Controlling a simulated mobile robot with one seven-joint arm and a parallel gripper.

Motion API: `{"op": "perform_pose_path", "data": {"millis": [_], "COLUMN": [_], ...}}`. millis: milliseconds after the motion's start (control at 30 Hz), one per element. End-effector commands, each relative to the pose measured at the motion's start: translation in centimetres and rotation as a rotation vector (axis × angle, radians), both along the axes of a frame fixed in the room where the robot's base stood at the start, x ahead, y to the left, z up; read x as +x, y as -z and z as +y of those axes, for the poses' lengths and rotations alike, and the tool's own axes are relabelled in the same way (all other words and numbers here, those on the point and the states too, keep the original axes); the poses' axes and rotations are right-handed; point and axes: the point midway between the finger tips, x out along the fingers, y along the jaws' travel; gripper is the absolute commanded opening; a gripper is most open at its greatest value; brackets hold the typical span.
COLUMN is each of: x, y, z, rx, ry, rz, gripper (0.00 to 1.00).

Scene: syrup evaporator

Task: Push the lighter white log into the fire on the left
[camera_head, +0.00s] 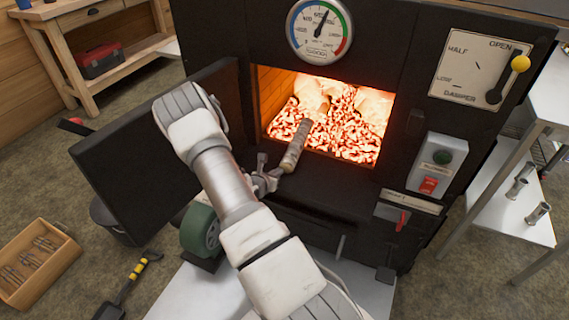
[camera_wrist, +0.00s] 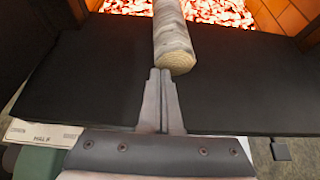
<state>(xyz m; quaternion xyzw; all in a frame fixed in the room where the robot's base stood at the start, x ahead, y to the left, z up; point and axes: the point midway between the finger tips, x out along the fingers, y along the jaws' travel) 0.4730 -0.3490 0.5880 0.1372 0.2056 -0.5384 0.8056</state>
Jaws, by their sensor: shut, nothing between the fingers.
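The pale log (camera_head: 296,144) lies across the sill of the open firebox (camera_head: 325,116), with its far end over the glowing embers and its near end on the dark ledge. In the wrist view the log's round cut end (camera_wrist: 176,56) faces me. My gripper (camera_head: 280,172) is shut and empty, just short of that near end. In the wrist view its closed fingertips (camera_wrist: 160,74) point at the lower left of the cut end; I cannot tell whether they touch it. Lighter wood pieces (camera_head: 313,88) glow at the back of the fire.
The firebox door (camera_head: 150,160) stands open at the left. A dial gauge (camera_head: 319,30) and damper plate (camera_head: 478,68) are on the front. A green round thing (camera_head: 199,231) is below my arm. A wooden crate (camera_head: 36,262) and a shovel (camera_head: 125,286) lie on the floor.

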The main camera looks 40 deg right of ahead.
Motion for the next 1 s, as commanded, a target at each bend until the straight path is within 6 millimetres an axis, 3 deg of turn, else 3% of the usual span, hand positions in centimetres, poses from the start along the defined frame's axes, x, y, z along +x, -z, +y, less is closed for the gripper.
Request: {"op": "perform_pose_path", "data": {"millis": [500,1000], "x": [1.9,2.3], "y": [0.1,0.0], "z": [-4.6,-5.6], "rx": [-0.001,0.001], "ry": [0.0,0.0], "rz": [-0.001,0.0], "gripper": [0.0,0.0]}}
